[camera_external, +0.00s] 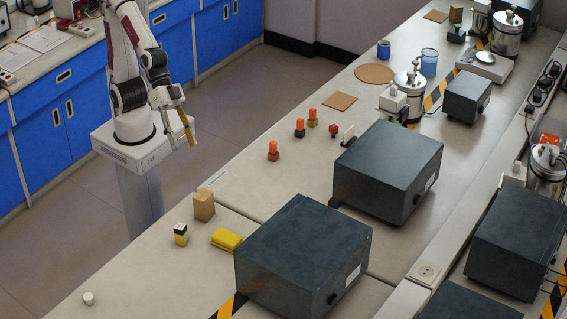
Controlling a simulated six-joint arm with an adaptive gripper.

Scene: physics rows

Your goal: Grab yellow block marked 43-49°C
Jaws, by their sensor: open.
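A small yellow block (181,238) with a pale, dark-marked top stands on the near bench, at lower left. A flat yellow block (227,240) lies to its right, close to a dark box. I cannot read 43-49°C on either one, so I cannot tell which bears that marking. My gripper (182,142) is open, with its fingers pointing down. It is up and to the left of both blocks, beyond the bench edge and apart from them. One finger looks yellowish-tan.
A tan block (204,206) stands behind the yellow blocks. A large dark box (303,257) stands at their right, another dark box (388,171) farther back. Orange-topped pieces (273,150) stand mid-bench. A small white cylinder (88,298) is near the front; bench around it is clear.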

